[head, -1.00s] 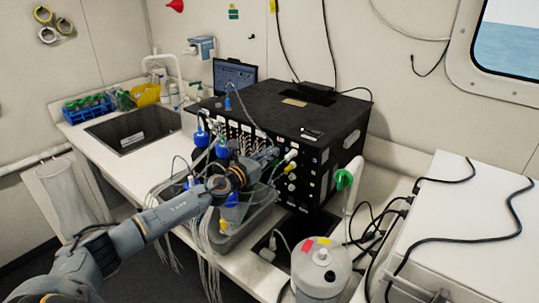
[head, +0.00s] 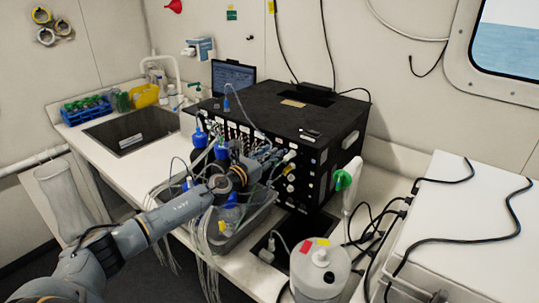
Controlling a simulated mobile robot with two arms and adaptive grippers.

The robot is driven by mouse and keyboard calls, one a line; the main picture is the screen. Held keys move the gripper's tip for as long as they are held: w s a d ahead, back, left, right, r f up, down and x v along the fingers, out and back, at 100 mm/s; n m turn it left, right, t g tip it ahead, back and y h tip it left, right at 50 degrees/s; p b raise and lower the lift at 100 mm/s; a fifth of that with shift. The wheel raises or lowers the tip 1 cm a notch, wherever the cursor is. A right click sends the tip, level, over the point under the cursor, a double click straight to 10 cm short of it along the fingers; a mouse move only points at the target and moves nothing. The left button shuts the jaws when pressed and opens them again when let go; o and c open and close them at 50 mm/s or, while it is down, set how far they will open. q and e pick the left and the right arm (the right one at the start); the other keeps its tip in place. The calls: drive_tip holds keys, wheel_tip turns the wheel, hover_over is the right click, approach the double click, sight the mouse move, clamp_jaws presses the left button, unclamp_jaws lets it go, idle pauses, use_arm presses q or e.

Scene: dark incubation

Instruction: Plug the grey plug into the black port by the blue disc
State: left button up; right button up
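A black incubation box (head: 330,112) stands on the white bench, its front panel holding several ports and cable ends. My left gripper (head: 268,160) is close in front of the panel's right half. Its fingers are small and partly lost among cables, so I cannot tell whether they are open or shut. A pale grey-white plug (head: 290,155) shows just right of the fingertips, at the panel. I cannot tell whether it touches the gripper or sits in a port. The black port and the blue disc cannot be picked out surely. My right gripper is out of view.
Blue-capped bottles (head: 200,138) and loose tubes stand in a grey tray (head: 262,212) under my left wrist. A grey canister (head: 320,270) stands at the front right. A white case (head: 470,220) with black cables lies right. A sink (head: 135,130) is left.

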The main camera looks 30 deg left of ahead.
use_arm(q)
drive_tip(key=shift+s, duration=0.1)
drive_tip(key=s+a, duration=0.1)
drive_tip(key=s, duration=1)
drive_tip(key=shift+s, duration=0.4)
